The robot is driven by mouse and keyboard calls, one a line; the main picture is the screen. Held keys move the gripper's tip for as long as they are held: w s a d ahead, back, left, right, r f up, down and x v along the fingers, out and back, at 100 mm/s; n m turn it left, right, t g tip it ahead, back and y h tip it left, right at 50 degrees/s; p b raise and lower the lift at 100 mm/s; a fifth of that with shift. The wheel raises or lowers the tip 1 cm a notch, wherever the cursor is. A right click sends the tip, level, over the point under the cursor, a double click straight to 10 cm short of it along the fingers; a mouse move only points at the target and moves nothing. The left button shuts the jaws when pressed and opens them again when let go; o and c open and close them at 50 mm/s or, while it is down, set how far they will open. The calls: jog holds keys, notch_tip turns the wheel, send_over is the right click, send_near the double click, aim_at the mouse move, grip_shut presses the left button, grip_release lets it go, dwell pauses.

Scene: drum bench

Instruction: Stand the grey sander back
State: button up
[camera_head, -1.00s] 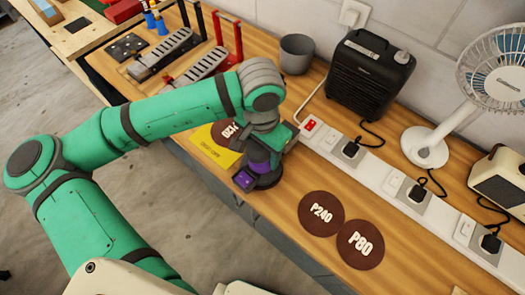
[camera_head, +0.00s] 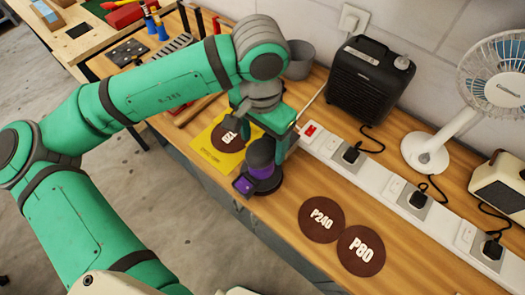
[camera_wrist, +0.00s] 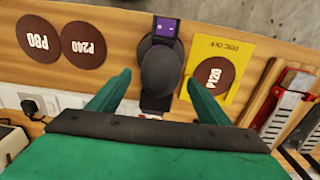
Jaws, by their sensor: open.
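The grey sander (camera_head: 262,152) stands upright on the wooden bench, with a dark rounded top, a purple band and a purple box on one side. In the wrist view the sander (camera_wrist: 161,72) is seen from above, between and beyond my fingers. My gripper (camera_head: 268,127) is open and empty just above the sander. In the wrist view my open gripper (camera_wrist: 158,82) has a finger on either side of the sander's top, with gaps visible. The sander's underside is hidden.
Brown P240 (camera_head: 321,219) and P80 (camera_head: 361,251) discs lie to the right. A P120 disc lies on a yellow sheet (camera_head: 207,153) to the left. A white power strip (camera_head: 405,200), a black heater (camera_head: 368,80), a fan (camera_head: 425,153) and a grey cup (camera_head: 300,60) stand behind.

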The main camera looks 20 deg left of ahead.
jog(key=shift+r, duration=2.1)
